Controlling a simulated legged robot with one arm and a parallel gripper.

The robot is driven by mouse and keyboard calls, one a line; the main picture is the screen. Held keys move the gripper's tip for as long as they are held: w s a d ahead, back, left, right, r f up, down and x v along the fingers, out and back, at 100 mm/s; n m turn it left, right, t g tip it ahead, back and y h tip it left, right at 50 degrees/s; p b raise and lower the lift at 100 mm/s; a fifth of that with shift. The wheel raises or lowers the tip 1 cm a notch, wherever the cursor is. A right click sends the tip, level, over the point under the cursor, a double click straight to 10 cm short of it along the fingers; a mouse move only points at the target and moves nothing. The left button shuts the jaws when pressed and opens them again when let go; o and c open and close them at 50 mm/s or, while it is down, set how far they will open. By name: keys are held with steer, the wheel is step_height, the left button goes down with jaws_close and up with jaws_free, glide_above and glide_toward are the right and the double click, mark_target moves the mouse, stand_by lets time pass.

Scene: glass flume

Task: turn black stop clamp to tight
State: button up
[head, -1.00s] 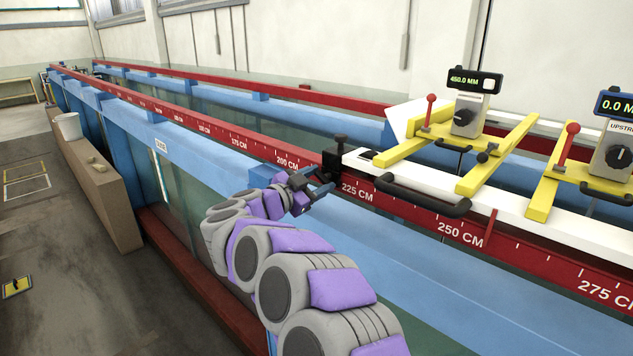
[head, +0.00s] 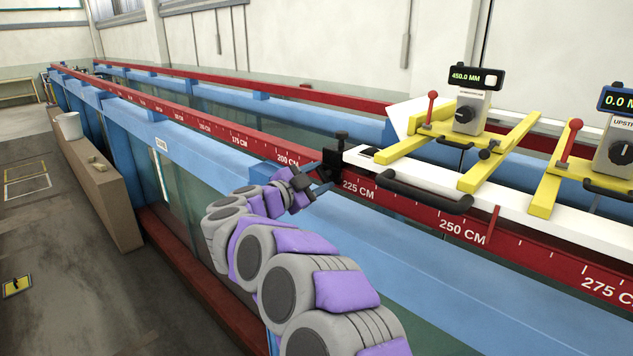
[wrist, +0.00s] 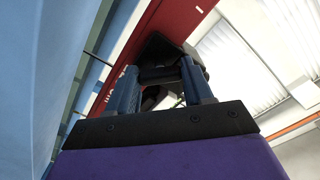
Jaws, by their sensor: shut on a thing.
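The black stop clamp (head: 341,150) sits on the red rail at the left end of the white carriage, near the 225 CM mark. Its small knob stands upright on top. My gripper (head: 325,176) reaches it from the near side of the rail, its fingers one above the other in the head view. In the wrist view, the two blue-grey fingers of my gripper (wrist: 163,88) are on either side of a dark part of the stop clamp (wrist: 160,74). The gripper is shut on that part. The fingers partly hide the clamp's near side, and its tightness cannot be read.
The red rail (head: 232,141) with centimetre marks runs along the blue flume. The white carriage (head: 420,180) lies just right of the clamp, with a black handle (head: 424,198) and yellow gauge frames (head: 500,155). A white bucket (head: 69,126) stands far left.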

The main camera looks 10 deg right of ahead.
steer(key=m+b, duration=0.3)
steer(key=m, duration=0.2)
steer(key=shift+f+m, duration=0.1)
steer(key=shift+m, duration=0.3)
steer(key=m+b, duration=0.4)
steer(key=m, duration=0.1)
steer(key=shift+f+m, duration=0.1)
steer(key=shift+m, duration=0.3)
steer(key=o, duration=1)
steer(key=shift+o, duration=0.2)
steer(key=shift+s+a+r, duration=0.1)
steer(key=shift+a+r, duration=0.05)
steer(key=shift+r, duration=0.05)
steer(key=p+v, duration=0.2)
steer(key=v, duration=1.5)
steer(key=shift+a, duration=0.1)
